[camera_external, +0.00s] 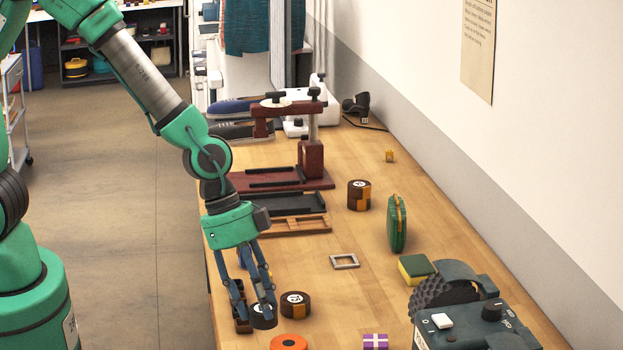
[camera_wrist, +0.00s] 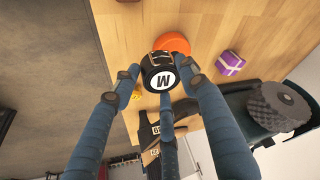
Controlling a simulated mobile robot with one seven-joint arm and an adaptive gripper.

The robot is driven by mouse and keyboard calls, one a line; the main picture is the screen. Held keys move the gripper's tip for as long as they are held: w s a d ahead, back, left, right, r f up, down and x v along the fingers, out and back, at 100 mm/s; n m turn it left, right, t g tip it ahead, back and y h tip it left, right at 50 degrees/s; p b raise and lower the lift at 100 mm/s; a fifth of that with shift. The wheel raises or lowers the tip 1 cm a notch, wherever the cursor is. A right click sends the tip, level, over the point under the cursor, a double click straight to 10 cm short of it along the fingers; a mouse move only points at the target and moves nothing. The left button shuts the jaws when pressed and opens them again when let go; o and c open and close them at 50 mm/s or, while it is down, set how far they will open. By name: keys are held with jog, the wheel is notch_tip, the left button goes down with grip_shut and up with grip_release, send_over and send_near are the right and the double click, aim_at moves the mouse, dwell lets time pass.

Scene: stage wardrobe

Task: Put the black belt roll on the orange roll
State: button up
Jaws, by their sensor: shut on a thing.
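The black belt roll (camera_external: 263,318) has a white label on its flat face and is held in the fingers of my gripper (camera_external: 256,308), low over the front left of the bench. In the wrist view the roll (camera_wrist: 158,75) shows a large letter on its label, and my gripper (camera_wrist: 157,82) has blue fingers closed around it. The orange roll (camera_external: 289,342) lies to the right and nearer the camera, cut by the lower picture edge. In the wrist view the orange roll (camera_wrist: 173,42) shows partly behind the black roll. The two look apart in the external view.
A dark brown roll (camera_external: 295,304) with a white label stands just right of the held roll. A purple box (camera_external: 375,341) is right of the orange roll. The middle bench is fairly clear.

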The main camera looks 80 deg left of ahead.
jog(key=shift+w+d+f, duration=0.1)
jog(key=shift+w+d, duration=0.2)
jog(key=shift+w, duration=0.45)
jog(key=shift+w+d+f, duration=0.1)
jog(key=shift+w+d, duration=0.15)
jog(key=shift+w, duration=0.5)
jog(key=shift+w+d, duration=0.3)
jog(key=shift+w, duration=0.45)
jog(key=shift+f+b, duration=0.65)
jog(key=shift+f, duration=1.1)
jog(key=shift+f, duration=0.15)
jog(key=o, duration=1.2)
jog(key=shift+r, duration=0.35)
jog(key=p+v, duration=0.2)
jog(key=v, duration=0.9)
jog(key=shift+s+a+r, duration=0.15)
jog(key=shift+s+r, duration=0.1)
